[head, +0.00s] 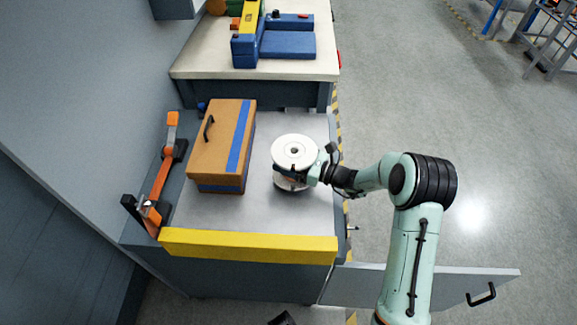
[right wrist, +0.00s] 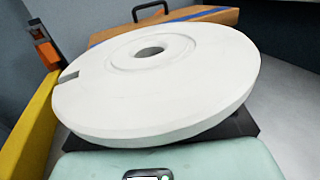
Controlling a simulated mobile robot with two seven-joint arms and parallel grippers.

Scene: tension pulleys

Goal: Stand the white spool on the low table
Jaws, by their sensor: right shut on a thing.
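The white spool (head: 294,150) is over the low table (head: 235,215), right of the middle, with its round flange and centre hole facing up. My right gripper (head: 308,173) reaches in from the right and is shut on the spool below its top flange. In the right wrist view the top flange of the spool (right wrist: 155,85) fills the middle and hides the fingertips. The lower flange shows under the gripper in the head view. I cannot tell whether it touches the table top. My left gripper is not in view.
An orange-brown case (head: 215,145) with a blue stripe lies left of the spool. An orange and black tool (head: 160,180) stands at the table's left edge. A yellow bar (head: 250,246) runs along the front. The table's front middle is clear.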

